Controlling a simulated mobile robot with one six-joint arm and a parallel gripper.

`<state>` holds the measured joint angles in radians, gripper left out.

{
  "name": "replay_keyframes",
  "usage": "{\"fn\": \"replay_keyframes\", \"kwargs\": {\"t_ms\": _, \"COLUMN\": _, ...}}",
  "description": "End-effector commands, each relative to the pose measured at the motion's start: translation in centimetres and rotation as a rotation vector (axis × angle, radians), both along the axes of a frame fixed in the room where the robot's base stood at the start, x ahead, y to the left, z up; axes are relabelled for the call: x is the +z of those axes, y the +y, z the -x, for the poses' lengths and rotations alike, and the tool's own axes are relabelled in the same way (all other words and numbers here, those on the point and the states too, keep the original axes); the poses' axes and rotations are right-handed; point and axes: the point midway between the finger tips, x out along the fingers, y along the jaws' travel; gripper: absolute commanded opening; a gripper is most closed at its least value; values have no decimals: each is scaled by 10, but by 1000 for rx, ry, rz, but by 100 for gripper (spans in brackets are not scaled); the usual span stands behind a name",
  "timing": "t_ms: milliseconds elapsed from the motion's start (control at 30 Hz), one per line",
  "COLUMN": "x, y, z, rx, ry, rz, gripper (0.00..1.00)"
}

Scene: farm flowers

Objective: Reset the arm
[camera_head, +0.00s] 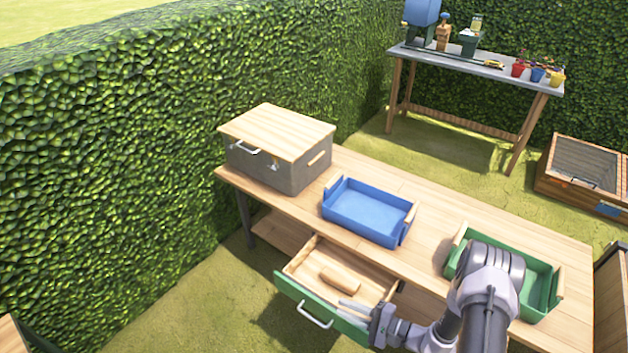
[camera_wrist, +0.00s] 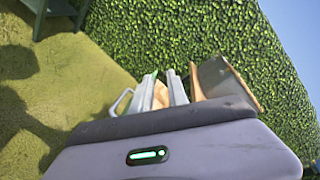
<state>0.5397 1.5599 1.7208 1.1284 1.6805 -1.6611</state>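My gripper (camera_head: 345,308) is at the end of my arm, low over the front right part of the open drawer (camera_head: 300,262). Its two grey fingers are apart, with a narrow gap between them. In the wrist view the fingers (camera_wrist: 162,92) also stand apart, and a tan wooden patch shows between them; I cannot tell if it touches them. The drawer has a green front with a light handle (camera_head: 315,316). A wooden rounded piece (camera_head: 341,280) lies inside the drawer, behind the fingers.
The wooden workbench (camera_head: 420,262) carries a grey box with a wooden lid (camera_head: 275,147), a blue tray (camera_head: 368,209) and a green tray (camera_head: 541,284), partly hidden by my arm. A hedge (camera_head: 120,150) stands left. A second table (camera_head: 470,70) with pots stands behind.

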Motion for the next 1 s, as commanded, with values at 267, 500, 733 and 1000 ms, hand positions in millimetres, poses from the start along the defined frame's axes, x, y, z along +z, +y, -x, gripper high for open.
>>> {"fn": "replay_keyframes", "kwargs": {"t_ms": 267, "x": 237, "y": 47, "z": 20, "rx": 531, "ry": 47, "rz": 347, "gripper": 20}}
{"fn": "replay_keyframes", "kwargs": {"t_ms": 500, "x": 358, "y": 50, "z": 115, "rx": 612, "ry": 31, "rz": 882, "gripper": 20}}
{"fn": "replay_keyframes", "kwargs": {"t_ms": 733, "x": 411, "y": 22, "z": 179, "rx": 385, "ry": -117, "rz": 1262, "gripper": 20}}
{"fn": "replay_keyframes", "kwargs": {"t_ms": 1000, "x": 424, "y": 11, "z": 192, "rx": 272, "ry": -180, "rz": 1342, "gripper": 20}}
